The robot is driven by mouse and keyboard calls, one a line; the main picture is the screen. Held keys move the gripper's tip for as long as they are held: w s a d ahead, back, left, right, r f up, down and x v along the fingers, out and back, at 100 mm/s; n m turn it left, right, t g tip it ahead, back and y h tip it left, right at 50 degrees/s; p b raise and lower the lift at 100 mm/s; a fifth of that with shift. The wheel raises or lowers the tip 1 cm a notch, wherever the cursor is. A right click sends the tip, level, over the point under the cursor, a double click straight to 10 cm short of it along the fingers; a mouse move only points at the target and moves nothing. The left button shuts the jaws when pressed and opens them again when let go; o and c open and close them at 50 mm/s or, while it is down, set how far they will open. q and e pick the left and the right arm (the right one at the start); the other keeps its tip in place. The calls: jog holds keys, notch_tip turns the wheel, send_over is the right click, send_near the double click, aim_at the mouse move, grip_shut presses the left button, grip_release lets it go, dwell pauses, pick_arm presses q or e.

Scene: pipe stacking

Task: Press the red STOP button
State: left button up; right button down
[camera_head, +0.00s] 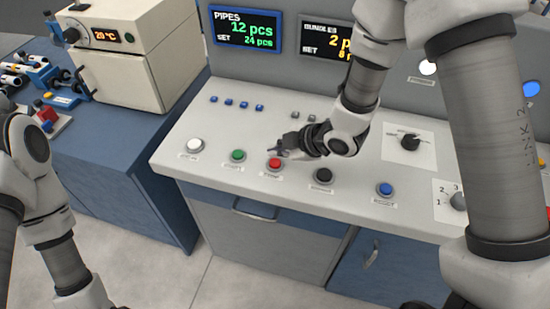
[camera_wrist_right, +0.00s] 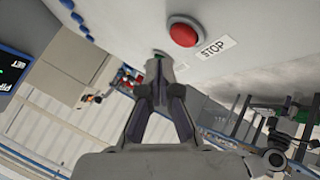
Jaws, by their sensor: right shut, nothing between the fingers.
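The red STOP button (camera_head: 274,163) sits on the sloped light-grey console top, in a row between a green and a black button. In the right wrist view the red button (camera_wrist_right: 183,30) shows whole, with its STOP label (camera_wrist_right: 214,48) beside it. My right gripper (camera_head: 276,150) is just behind the red button in the head view, shut and empty. In the right wrist view its closed fingertips (camera_wrist_right: 161,66) lie below the button in the picture, apart from it. Whether they touch the panel is unclear. My left arm shows at the left, but its gripper is out of view.
The green button (camera_head: 237,156) is close on the left, the black button (camera_head: 323,175) on the right. A white button (camera_head: 195,145) and a blue button (camera_head: 385,189) stand farther out. Small blue switches (camera_head: 229,101) and a rotary knob (camera_head: 410,142) are behind.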

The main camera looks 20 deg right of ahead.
aim_at(277, 164)
notch_tip(277, 164, up, 4)
jog(key=shift+f+p, duration=0.1)
jog(key=shift+p, duration=1.15)
